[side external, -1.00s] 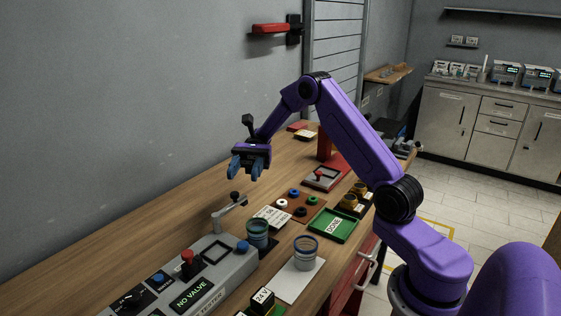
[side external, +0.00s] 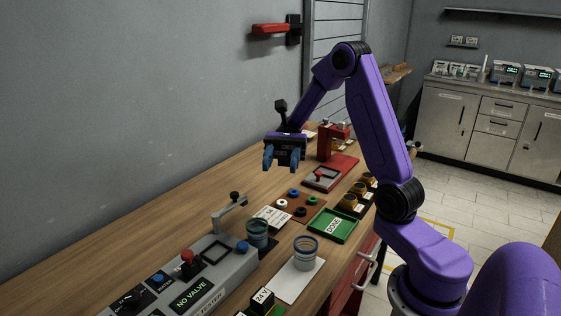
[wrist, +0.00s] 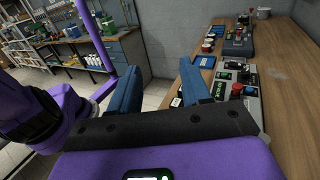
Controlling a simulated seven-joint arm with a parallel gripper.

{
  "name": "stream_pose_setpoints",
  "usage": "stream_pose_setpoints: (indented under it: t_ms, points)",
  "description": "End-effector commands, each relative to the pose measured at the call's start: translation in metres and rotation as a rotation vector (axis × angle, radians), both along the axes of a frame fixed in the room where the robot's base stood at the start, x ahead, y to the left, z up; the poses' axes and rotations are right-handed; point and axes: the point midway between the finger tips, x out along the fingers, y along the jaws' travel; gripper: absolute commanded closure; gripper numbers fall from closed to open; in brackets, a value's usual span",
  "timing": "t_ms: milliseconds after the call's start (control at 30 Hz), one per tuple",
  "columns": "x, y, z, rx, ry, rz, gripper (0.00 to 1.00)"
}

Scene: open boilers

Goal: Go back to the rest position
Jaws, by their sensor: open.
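My gripper (side external: 281,160) is open and empty in the side external view. It hangs in the air above the wooden bench, clear of everything on it. In the wrist view its two blue fingers (wrist: 160,92) stand apart with nothing between them. My purple arm is bent up at the elbow and reaches over the bench from the right.
On the bench (side external: 130,238) are a grey tester (side external: 190,285) reading NO VALVE, a blue-grey cup (side external: 257,234), another cup (side external: 305,252) on a white sheet, a green DONE tray (side external: 333,226) and a red press (side external: 330,172). A red wall lever (side external: 270,29) sits above.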

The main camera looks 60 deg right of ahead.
Motion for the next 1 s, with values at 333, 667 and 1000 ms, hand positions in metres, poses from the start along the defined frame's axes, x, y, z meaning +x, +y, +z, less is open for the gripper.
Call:
stream_pose_setpoints:
  t_ms: [333,667,1000]
  points:
    - [-0.005,0.005,-0.002,-0.022,-0.017,0.030,0.53]
    - [-0.074,0.044,-0.031,-0.233,-0.290,0.390,0.53]
    - [-0.140,0.043,-0.068,-0.356,-0.744,0.846,0.53]
